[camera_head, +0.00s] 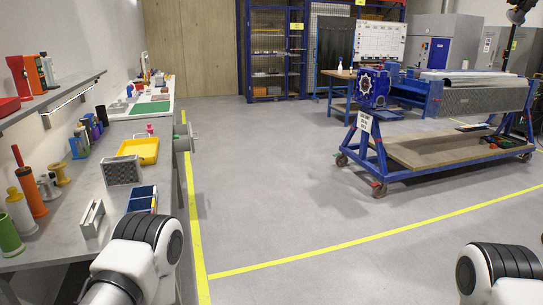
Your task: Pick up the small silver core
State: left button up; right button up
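A small silver-grey piece (47,187) stands on the grey workbench (75,205) at the left, among coloured cylinders. It is small in the picture, and I cannot tell for certain that it is the silver core. An orange cylinder (33,192) and a cream cylinder (20,212) stand in front of it, and a yellow spool (59,174) stands just beyond. Links of my two arms show at the bottom left and bottom right edges. Both grippers are out of view.
On the bench are a yellow tray (140,149), a grey box (121,171), a blue bin (142,197) and a metal bracket (92,218). A shelf (62,92) overhangs its left side. A blue wheeled jig (376,165) stands at right. The middle floor is clear.

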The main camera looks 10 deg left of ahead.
aim_at(120, 171)
jog(key=i+l, duration=0.1)
jog(key=i, duration=0.4)
jog(key=i+l+u, duration=0.1)
jog(key=i, duration=0.35)
jog(key=i+l, duration=0.1)
jog(key=i, duration=0.4)
jog(key=i+l+u, duration=0.1)
jog(key=i, duration=0.35)
jog(key=i+l, duration=0.2)
jog(key=i, duration=0.3)
